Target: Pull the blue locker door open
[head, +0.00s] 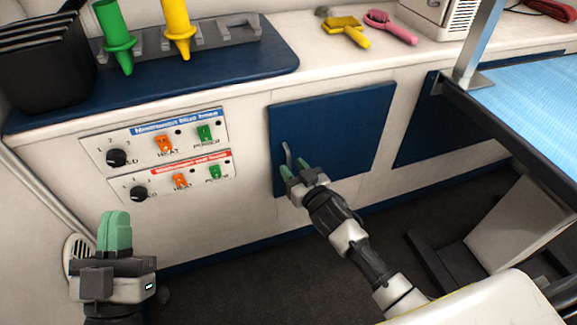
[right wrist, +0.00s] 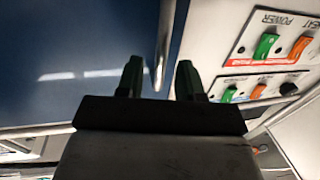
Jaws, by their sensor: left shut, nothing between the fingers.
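The blue locker door (head: 335,125) is set in the white cabinet front and looks closed in the head view. It also fills the left of the right wrist view (right wrist: 75,60). Its metal bar handle (head: 288,155) stands near the door's left edge. My right gripper (head: 290,176) is at the handle's lower part. In the right wrist view its green fingers (right wrist: 160,80) are apart, and the handle (right wrist: 164,45) runs down between them; I cannot tell whether they touch it. My left gripper (head: 114,230) is shut and empty at the lower left, away from the door.
A control panel (head: 155,150) with knobs and switches is left of the door. A second blue panel (head: 440,125) is to its right. A blue-topped table (head: 530,95) overhangs at the right. Brushes (head: 346,30) lie on the counter. Dark floor is below.

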